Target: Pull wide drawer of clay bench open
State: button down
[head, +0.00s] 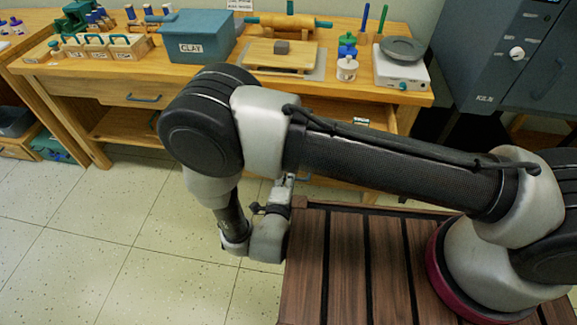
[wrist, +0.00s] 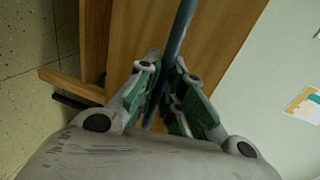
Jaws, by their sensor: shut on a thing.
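The clay bench (head: 60,86) is a wooden table across the back of the head view. A drawer front with a blue handle (head: 143,97) shows at its left and looks closed. My arm covers much of the bench front right of it. In the wrist view, my gripper (wrist: 170,88) has its green-padded fingers shut on a dark blue-grey bar handle (wrist: 181,35). A wooden panel (wrist: 125,40) lies behind the handle. In the head view my gripper (head: 289,181) is partly hidden, low before the bench.
A blue clay box (head: 198,36), a wooden board (head: 283,58), a white scale (head: 401,70) and several small tools stand on the bench top. A grey kiln (head: 500,55) stands at the right. Tiled floor (head: 110,240) is clear at the left.

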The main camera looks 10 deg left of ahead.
jog(key=shift+s, duration=0.5)
jog(key=c, duration=1.5)
grip_release()
jog(key=shift+c, duration=0.2)
